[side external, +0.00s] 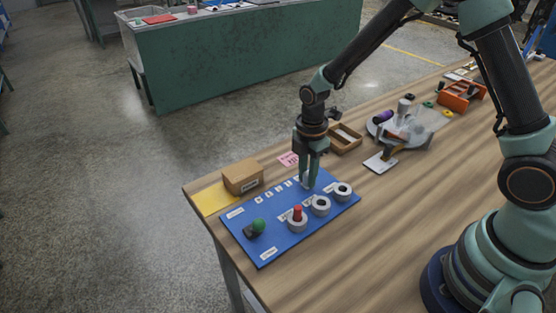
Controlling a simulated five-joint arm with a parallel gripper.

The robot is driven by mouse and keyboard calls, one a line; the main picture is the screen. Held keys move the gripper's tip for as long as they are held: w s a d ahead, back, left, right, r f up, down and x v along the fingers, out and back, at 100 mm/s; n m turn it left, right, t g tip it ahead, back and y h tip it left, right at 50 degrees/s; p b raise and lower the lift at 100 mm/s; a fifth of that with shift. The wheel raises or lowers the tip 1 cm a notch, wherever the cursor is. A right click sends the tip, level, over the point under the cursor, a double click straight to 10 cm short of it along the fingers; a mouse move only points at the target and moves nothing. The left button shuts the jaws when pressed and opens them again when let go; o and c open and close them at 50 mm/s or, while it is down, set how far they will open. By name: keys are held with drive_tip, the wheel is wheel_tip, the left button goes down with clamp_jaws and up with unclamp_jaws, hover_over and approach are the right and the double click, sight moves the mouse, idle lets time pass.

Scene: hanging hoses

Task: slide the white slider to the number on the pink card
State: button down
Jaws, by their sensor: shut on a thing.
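A blue panel (279,238) lies on the wooden table's near left corner. Along its back edge runs a row of small white number labels (269,195), too small to read. My gripper (308,180) points down at the right end of that row and is shut on the white slider (304,180), which is mostly hidden by the fingers. The pink card (288,159) lies on the table just behind the panel, left of my gripper. It bears a dark number that I cannot read surely.
The panel also carries a green-knobbed lever (258,225), a red peg (297,212) in a round white socket and two more round sockets (320,206). A cardboard box (243,177) stands behind the panel's left part. A wooden tray (346,138) stands behind my gripper.

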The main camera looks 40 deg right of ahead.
drive_tip(key=shift+a, duration=0.1)
drive_tip(key=a, duration=0.9)
drive_tip(key=c, duration=0.7)
unclamp_jaws()
drive_tip(key=shift+d, duration=0.1)
drive_tip(key=shift+r, duration=0.1)
wheel_tip(320, 180, up, 12)
